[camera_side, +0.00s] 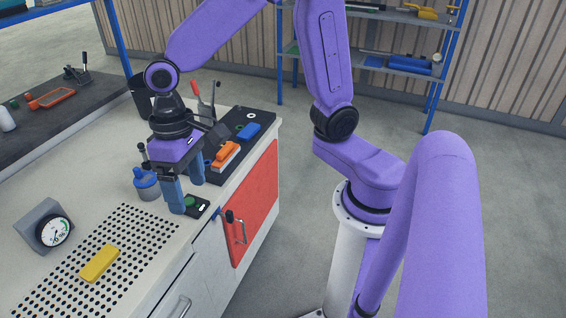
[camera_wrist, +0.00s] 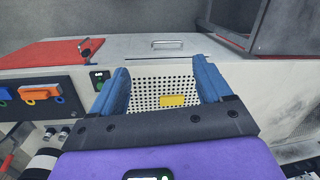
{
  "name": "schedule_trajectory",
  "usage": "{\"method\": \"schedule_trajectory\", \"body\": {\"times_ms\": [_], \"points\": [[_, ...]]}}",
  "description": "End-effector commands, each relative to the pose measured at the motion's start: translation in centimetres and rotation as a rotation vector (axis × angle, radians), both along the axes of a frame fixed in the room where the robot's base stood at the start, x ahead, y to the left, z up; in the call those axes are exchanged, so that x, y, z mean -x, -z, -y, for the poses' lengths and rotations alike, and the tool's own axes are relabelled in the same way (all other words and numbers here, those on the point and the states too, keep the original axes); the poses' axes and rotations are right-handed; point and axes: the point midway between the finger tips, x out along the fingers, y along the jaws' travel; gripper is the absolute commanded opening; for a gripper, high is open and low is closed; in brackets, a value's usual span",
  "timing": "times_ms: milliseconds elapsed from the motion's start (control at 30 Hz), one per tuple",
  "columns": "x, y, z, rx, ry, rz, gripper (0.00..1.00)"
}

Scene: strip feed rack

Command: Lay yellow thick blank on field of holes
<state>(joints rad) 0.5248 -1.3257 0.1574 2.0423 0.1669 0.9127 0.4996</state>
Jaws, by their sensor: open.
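The yellow thick blank (camera_side: 99,263) lies flat on the field of holes (camera_side: 128,236), near its front part. In the wrist view the yellow blank (camera_wrist: 172,101) shows on the field of holes (camera_wrist: 146,88), between the two fingers in the picture. My gripper (camera_side: 186,198) is open and empty, with its blue fingers pointing down near the small box with a green button. It is well apart from the blank, farther back along the bench. In the wrist view my gripper (camera_wrist: 162,82) shows its fingers spread wide.
A dial gauge (camera_side: 46,228) stands left of the holes. A blue bottle (camera_side: 146,184) is beside my gripper. A dark board holds an orange blank (camera_side: 226,154) and a blue blank (camera_side: 248,132). A small button box (camera_side: 197,206) sits by the bench's edge.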

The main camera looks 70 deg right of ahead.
Motion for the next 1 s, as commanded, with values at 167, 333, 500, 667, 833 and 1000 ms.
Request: {"method": "schedule_trajectory", "body": {"times_ms": [167, 333, 500, 667, 833, 1000], "points": [[6.5, -0.8, 4.3, 0.02, -0.337, 0.059, 0.78], [11.4, -0.7, 8.5, 0.039, -0.632, 0.106, 0.78], [14.2, -0.3, 11.3, 0.052, -0.827, 0.133, 0.78], [15.1, -0.1, 12.2, 0.059, -0.894, 0.142, 0.78], [15.1, -0.1, 12.2, 0.06, -0.897, 0.142, 0.78], [15.1, -0.1, 12.2, 0.059, -0.895, 0.141, 0.78]]}}
